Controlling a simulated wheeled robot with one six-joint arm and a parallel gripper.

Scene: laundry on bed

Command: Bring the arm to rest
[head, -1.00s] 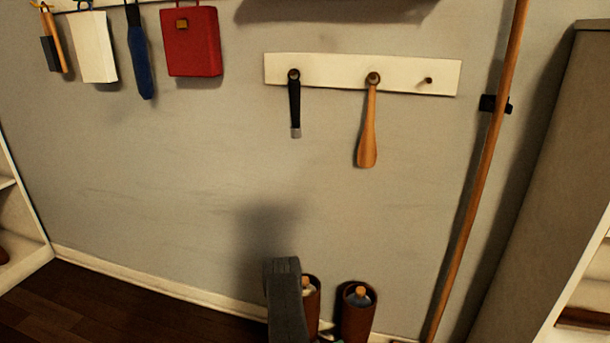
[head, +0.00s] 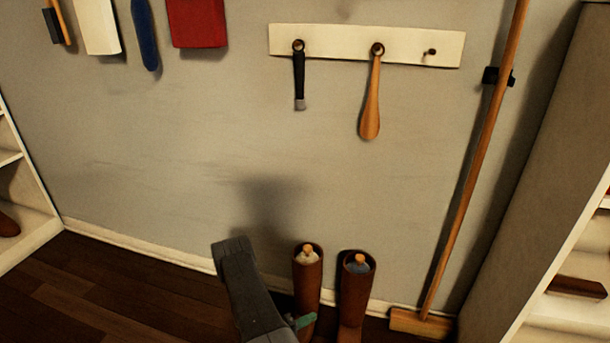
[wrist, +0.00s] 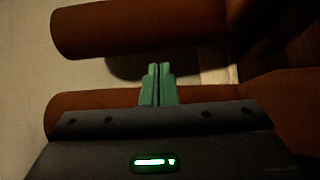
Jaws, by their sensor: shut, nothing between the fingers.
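My arm (head: 245,290) shows at the bottom centre of the head view, in front of the wall and left of the boots. My gripper (head: 303,321) is partly seen there as a green tip close to the left brown boot (head: 308,283). In the wrist view the green fingers of my gripper (wrist: 158,84) are shut together with nothing between them. Two brown boots fill much of the wrist view, one above the fingers (wrist: 140,32) and one partly behind them. I cannot tell whether the fingers touch a boot.
The right boot (head: 354,300) stands beside the left one; both have wooden-knobbed inserts. A broom (head: 470,180) leans at the right by a shelf unit (head: 545,150). A rack (head: 340,45) holds a black-handled tool and a wooden shoehorn (head: 370,105). Dark floor (head: 90,290) is clear at left.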

